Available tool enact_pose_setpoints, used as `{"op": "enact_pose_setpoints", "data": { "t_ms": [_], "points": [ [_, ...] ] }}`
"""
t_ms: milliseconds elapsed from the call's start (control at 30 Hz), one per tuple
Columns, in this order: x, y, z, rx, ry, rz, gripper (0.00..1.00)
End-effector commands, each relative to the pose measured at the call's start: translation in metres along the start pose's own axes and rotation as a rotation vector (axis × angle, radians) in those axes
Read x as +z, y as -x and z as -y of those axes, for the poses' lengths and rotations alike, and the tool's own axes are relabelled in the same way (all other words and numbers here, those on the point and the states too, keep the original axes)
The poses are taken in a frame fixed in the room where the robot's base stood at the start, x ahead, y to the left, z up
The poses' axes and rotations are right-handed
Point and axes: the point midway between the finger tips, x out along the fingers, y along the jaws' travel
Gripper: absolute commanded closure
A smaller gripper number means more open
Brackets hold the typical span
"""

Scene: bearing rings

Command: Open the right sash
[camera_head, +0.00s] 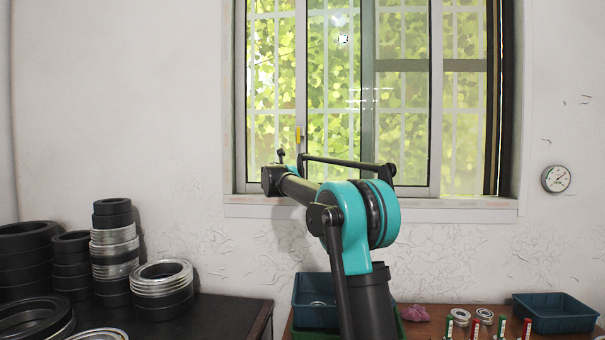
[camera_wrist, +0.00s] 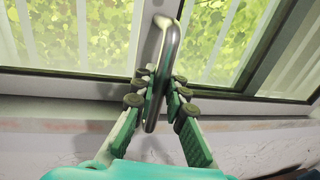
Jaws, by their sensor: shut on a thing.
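The window fills the upper right of the head view. The right sash (camera_head: 434,110) stands over the middle of the window and overlaps the pane behind it. To its right is a strip with foliage and bars; I cannot tell whether glass covers it. In the wrist view, my gripper (camera_wrist: 162,82) has its green fingers on both sides of a curved metal handle (camera_wrist: 170,42) and is shut on it. The handle runs upward from between the fingers, in front of the window frame. In the head view my arm hides the fingers and handle.
A window sill (camera_head: 400,209) runs below the frame. A round gauge (camera_head: 556,179) hangs on the wall at right. Stacked bearing rings (camera_head: 115,250) stand on a dark table at left. Blue bins (camera_head: 555,312) and small parts lie on the lower bench.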

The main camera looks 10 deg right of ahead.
Motion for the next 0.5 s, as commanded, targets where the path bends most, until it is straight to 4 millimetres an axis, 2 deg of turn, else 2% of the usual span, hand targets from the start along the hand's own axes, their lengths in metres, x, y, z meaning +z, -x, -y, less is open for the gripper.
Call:
{"op": "enact_pose_setpoints", "data": {
  "t_ms": [200,233,400,500],
  "points": [
    [0.0002,0.0001,-0.0006,0.002,0.000,0.000,1.00],
    [0.0002,0.0001,-0.0006,0.002,0.000,0.000,0.87],
    [0.0002,0.0000,-0.0003,0.001,0.000,0.000,0.66],
    [0.0002,0.0000,0.0000,0.001,0.000,0.000,0.66]
  ]
}}
